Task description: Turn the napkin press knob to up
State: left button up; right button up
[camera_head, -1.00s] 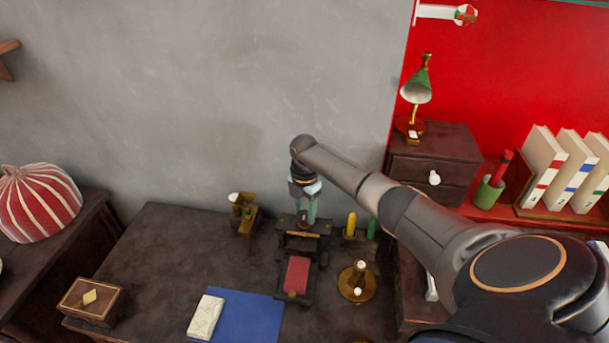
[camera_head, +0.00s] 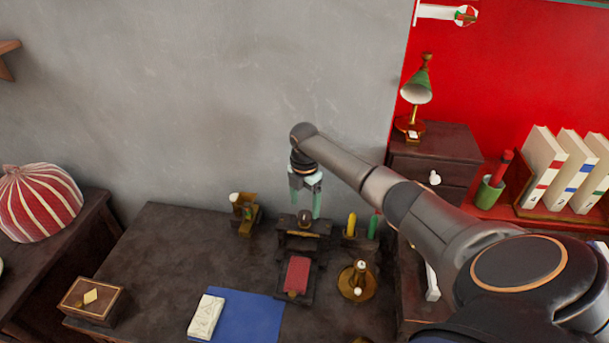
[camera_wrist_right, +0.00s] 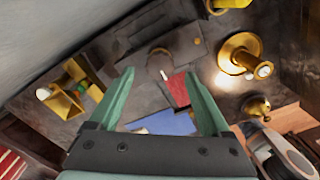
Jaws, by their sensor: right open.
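The napkin press (camera_head: 300,240) is a dark stand at the back of the table with a red napkin pad (camera_head: 297,274) in front. Its small rounded knob (camera_head: 304,217) sits on top. My right gripper (camera_head: 305,208) hangs just above the press, fingers pointing down, open and empty. In the right wrist view the green fingers (camera_wrist_right: 158,76) are spread apart, with the press (camera_wrist_right: 180,48), its knob (camera_wrist_right: 158,62) and the red pad (camera_wrist_right: 175,88) beyond them. The knob's exact heading is too small to tell. My left gripper is not in view.
A brass holder (camera_head: 244,212) stands left of the press. Yellow and green sticks (camera_head: 351,224) and a brass candlestick (camera_head: 357,282) stand to its right. A blue mat (camera_head: 250,315) with a white packet (camera_head: 205,317) lies in front.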

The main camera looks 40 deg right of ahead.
aim_at(304, 214)
notch_tip(304, 214, up, 9)
jog(key=shift+r, duration=0.2)
dwell(0.6)
